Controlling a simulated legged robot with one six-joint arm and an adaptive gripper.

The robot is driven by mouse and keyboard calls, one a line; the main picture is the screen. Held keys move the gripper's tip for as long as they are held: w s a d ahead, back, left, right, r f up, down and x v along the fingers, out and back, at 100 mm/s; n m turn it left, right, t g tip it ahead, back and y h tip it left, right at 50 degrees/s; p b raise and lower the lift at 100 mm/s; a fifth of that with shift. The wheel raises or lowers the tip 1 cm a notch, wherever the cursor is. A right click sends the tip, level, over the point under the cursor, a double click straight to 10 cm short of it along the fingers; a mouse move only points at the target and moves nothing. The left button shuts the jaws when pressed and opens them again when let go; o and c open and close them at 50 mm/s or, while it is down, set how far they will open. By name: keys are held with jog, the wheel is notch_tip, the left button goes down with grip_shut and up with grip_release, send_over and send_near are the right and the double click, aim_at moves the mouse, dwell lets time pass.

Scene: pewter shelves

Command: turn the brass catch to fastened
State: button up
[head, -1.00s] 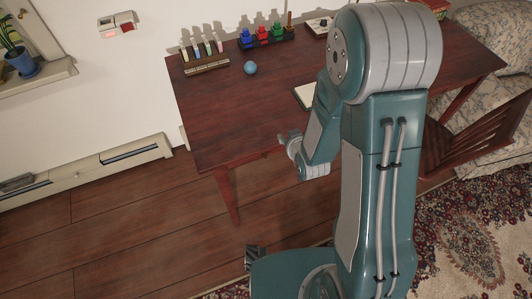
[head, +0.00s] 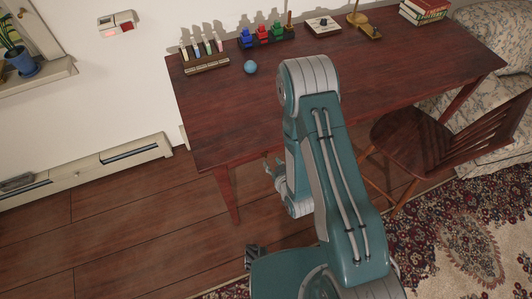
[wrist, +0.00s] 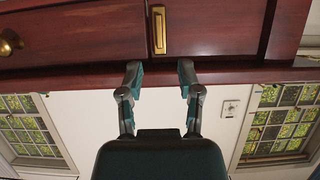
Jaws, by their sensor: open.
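In the wrist view, a narrow upright brass fitting (wrist: 159,30), likely the catch, sits on the dark red wooden front (wrist: 90,40). It has a rectangular frame with a raised bar inside, beside a vertical seam. My gripper (wrist: 159,74) is open and empty. Its two fingertips are apart, just below the fitting in the picture and about centred on it; no contact shows. In the head view, my gripper (head: 271,168) is low by the near edge of the desk (head: 225,115). The fitting does not show in that view.
A round brass knob (wrist: 8,43) is at the wrist view's left. A wooden chair (head: 420,135) stands right of my arm.

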aim_at(266, 154)
jog(key=x, duration=0.6)
jog(key=shift+w+a+f, duration=0.1)
jog(key=shift+w, duration=0.15)
grip_shut()
